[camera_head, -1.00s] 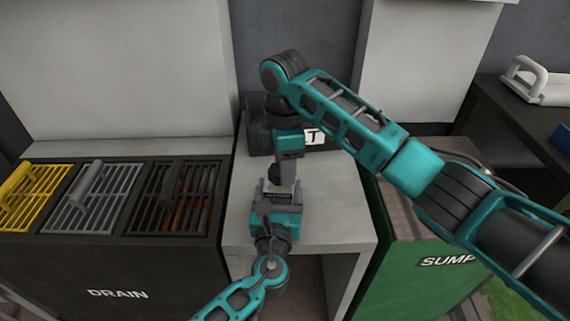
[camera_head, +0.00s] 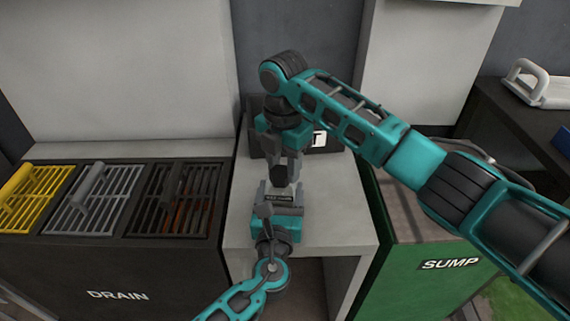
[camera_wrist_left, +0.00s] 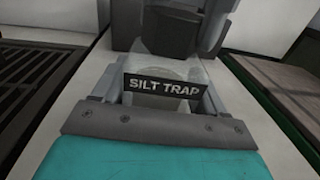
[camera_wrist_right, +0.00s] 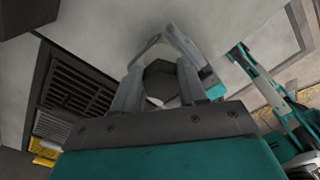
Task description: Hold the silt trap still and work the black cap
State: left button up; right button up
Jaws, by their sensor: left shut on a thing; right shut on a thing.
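The silt trap is a clear jar with a black label reading SILT TRAP (camera_wrist_left: 162,87), seen in the left wrist view. It stands upright on the grey bench. My left gripper (camera_head: 281,190) is shut on the jar's body from the front, low down. The black cap (camera_wrist_left: 172,30) sits on top of the jar; the right wrist view shows it as faceted (camera_wrist_right: 160,80). My right gripper (camera_head: 284,168) points down from above and is shut on the cap, one finger on each side. In the head view the grippers hide most of the jar.
Behind the trap stands a dark box (camera_head: 258,140) with a partly hidden white label. To the left is the drain (camera_head: 118,262) with yellow, grey and dark grates. To the right is the green sump (camera_head: 425,290). The bench top (camera_head: 340,215) right of the trap is clear.

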jog(key=shift+n, duration=0.4)
jog(key=shift+a+n, duration=0.1)
jog(key=shift+n, duration=0.4)
jog(key=shift+r, duration=1.55)
jog(key=shift+r, duration=2.45)
pick_arm(q)
jog(key=o, duration=1.5)
jog(key=shift+o, duration=0.2)
jog(key=shift+r, duration=0.1)
